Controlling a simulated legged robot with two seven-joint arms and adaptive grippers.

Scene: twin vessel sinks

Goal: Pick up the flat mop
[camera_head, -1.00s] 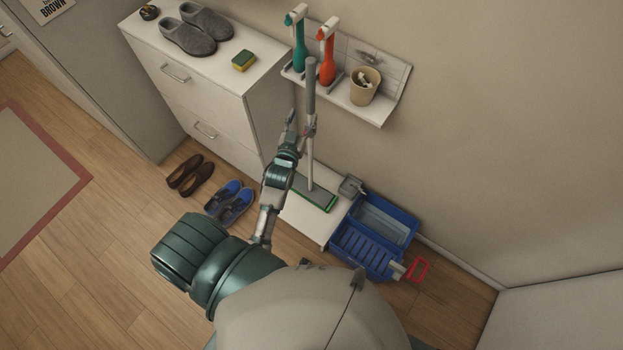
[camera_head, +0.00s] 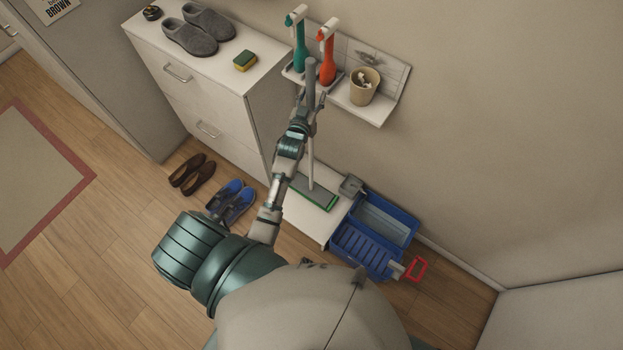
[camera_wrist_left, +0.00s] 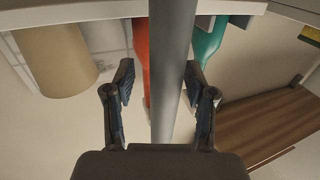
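The flat mop stands upright, its green-edged grey head (camera_head: 312,191) on a low white bench (camera_head: 318,226) and its long grey handle (camera_head: 311,72) rising in front of the wall shelf. My left gripper (camera_head: 311,98) is at the upper part of the handle. In the left wrist view the handle (camera_wrist_left: 172,60) runs between the two dark fingers of the left gripper (camera_wrist_left: 158,76). The fingers are spread, with a clear gap on the left side; the right finger is close to the handle, and contact there is unclear. My right gripper is not in view.
A wall shelf (camera_head: 369,113) close behind the handle holds a green bottle (camera_head: 300,55), a red bottle (camera_head: 327,70) and a tan cup (camera_head: 364,87). A white cabinet (camera_head: 215,90) stands left. A blue bucket (camera_head: 372,238) is right of the bench. Shoes lie on the floor.

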